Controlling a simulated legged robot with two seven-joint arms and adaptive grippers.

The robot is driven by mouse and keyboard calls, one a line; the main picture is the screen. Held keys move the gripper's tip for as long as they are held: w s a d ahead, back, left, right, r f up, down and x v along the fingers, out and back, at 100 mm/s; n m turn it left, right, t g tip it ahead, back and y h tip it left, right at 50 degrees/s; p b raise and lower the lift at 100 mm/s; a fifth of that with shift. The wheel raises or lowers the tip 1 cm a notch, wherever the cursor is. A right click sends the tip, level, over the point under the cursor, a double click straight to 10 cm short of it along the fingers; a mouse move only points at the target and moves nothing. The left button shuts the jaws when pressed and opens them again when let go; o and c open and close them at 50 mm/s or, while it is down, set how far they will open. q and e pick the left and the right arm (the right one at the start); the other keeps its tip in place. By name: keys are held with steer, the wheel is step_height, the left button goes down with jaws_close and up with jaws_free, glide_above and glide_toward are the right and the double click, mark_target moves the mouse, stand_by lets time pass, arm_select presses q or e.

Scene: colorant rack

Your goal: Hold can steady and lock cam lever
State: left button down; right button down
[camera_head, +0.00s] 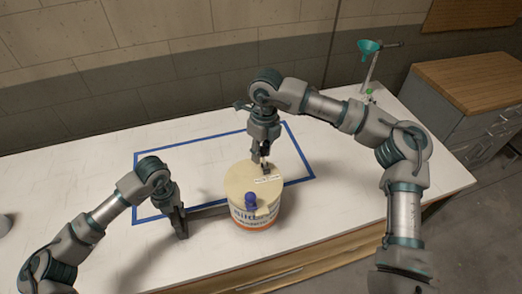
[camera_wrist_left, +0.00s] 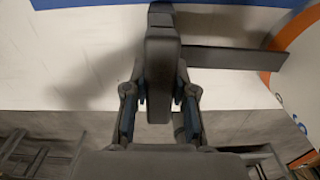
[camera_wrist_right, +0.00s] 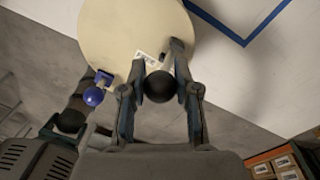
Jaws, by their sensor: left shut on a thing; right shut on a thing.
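The can (camera_head: 262,215) stands upright near the table's front edge, with a cream lid, printed white side and orange band. My right gripper (camera_head: 265,165) is over the lid's far side, shut on a black ball knob (camera_wrist_right: 159,86). A dark lever-like bar (camera_head: 208,212) runs from the can's left side toward my left gripper (camera_head: 180,226). My left gripper is shut on the bar's thick upright end (camera_wrist_left: 160,65).
Blue tape (camera_head: 222,137) outlines a rectangle on the white table (camera_head: 350,205); the can overlaps its front edge. A stand with a teal funnel (camera_head: 369,47) is at the back right. A wood-topped cabinet (camera_head: 470,80) stands beyond the table.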

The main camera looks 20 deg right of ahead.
steer(key=shift+d+y, duration=0.2)
steer(key=shift+y, duration=0.1)
arm_select(q)
steer(key=shift+a, duration=0.1)
arm_select(e)
steer(key=d+y, duration=0.3)
steer(key=y, duration=0.1)
steer(key=shift+s+f, duration=0.1)
steer(key=shift+f, duration=0.15)
arm_select(q)
steer(key=shift+f, duration=0.1)
arm_select(e)
steer(key=shift+d+f+y, duration=0.3)
steer(key=shift+d+y, duration=0.3)
steer(key=shift+y, duration=0.35)
steer(key=shift+d+f+y, duration=0.25)
steer(key=shift+d+y, duration=0.3)
steer(key=shift+y, duration=0.4)
steer(key=shift+s, duration=0.1)
steer(key=c, duration=0.8)
jaws_free()
steer(key=shift+r, duration=0.1)
